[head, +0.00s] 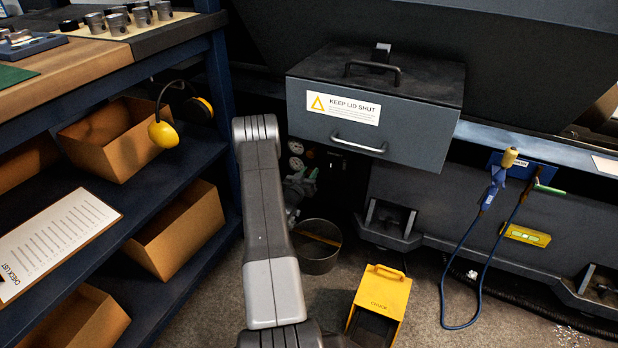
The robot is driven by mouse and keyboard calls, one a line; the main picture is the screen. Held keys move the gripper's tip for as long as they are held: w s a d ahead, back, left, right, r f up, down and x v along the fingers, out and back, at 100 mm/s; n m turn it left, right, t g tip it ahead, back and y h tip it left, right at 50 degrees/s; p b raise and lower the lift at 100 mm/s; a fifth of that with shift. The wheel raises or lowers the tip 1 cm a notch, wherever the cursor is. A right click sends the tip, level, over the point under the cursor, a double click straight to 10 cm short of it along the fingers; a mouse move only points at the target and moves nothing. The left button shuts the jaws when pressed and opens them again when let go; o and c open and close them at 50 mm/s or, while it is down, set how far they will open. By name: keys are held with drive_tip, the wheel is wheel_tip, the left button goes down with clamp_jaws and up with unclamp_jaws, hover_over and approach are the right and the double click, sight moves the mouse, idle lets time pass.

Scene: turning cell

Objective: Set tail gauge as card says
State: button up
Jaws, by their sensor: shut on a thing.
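My arm reaches forward from the bottom centre, and my gripper (302,184) is just below the lower gauge, partly behind my arm. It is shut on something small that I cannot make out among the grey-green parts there. A white card (606,165) lies at the far right edge, its text unreadable.
The grey box (375,110) marked KEEP LID SHUT overhangs the gauges closely. A round bin (318,262) and a yellow CHUCK box (383,290) stand on the floor below. Shelves (170,170) flank the left, with yellow ear defenders (162,134). A blue hose (443,290) hangs right.

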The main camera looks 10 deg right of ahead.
drive_tip(key=m+b, duration=0.1)
drive_tip(key=m, duration=0.2)
drive_tip(key=shift+m+b, duration=0.3)
drive_tip(key=m, duration=0.3)
drive_tip(key=shift+m, duration=0.3)
drive_tip(key=m, duration=0.3)
drive_tip(key=shift+d+m, duration=0.1)
drive_tip(key=shift+m, duration=0.2)
drive_tip(key=shift+s+m, duration=0.1)
drive_tip(key=shift+m, duration=2)
drive_tip(key=o, duration=1)
